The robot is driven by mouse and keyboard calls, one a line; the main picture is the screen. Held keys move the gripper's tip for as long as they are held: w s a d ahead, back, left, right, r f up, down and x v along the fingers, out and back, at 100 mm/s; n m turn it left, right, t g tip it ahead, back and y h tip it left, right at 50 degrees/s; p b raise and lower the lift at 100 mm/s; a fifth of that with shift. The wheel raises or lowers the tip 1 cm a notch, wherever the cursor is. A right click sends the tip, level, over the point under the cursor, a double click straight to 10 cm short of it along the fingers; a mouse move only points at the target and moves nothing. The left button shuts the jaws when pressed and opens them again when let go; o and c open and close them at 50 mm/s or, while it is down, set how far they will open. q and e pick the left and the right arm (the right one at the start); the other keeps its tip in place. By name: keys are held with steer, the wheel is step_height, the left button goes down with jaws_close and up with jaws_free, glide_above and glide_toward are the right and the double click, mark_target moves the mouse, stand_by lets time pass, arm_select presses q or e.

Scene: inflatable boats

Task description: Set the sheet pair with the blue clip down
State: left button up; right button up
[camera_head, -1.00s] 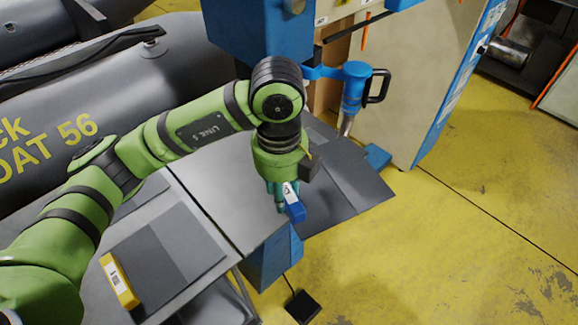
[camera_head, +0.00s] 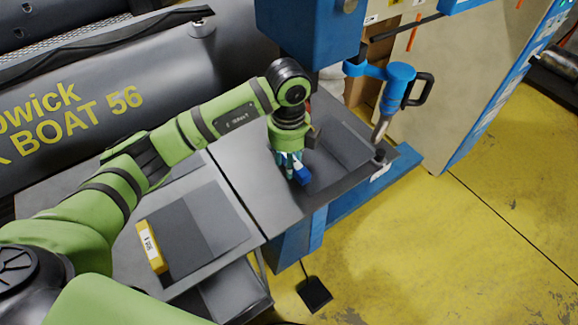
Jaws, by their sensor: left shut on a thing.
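My left gripper (camera_head: 290,163) is shut on the blue clip (camera_head: 302,176). The clip sits at the near edge of the dark grey sheet pair (camera_head: 343,146). The sheet pair is flat and low over the grey worktable (camera_head: 262,200) at the blue machine. I cannot tell whether it rests fully on the table. The gripper and wrist hide part of its left side. My right gripper is not in view.
Another dark sheet pair (camera_head: 188,232) with a yellow clip (camera_head: 151,246) lies on the left table. The blue machine (camera_head: 308,38) rises behind the worktable. A blue-handled tool (camera_head: 396,88) stands at its right. A grey boat (camera_head: 120,95) is behind the arm.

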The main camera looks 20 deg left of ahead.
arm_select(q)
step_height(320, 180, down, 3)
steer(key=shift+f+p, duration=0.15)
steer(key=shift+p, duration=0.6)
steer(key=shift+f, duration=0.4)
steer(key=shift+f, duration=0.15)
steer(key=o, duration=1.2)
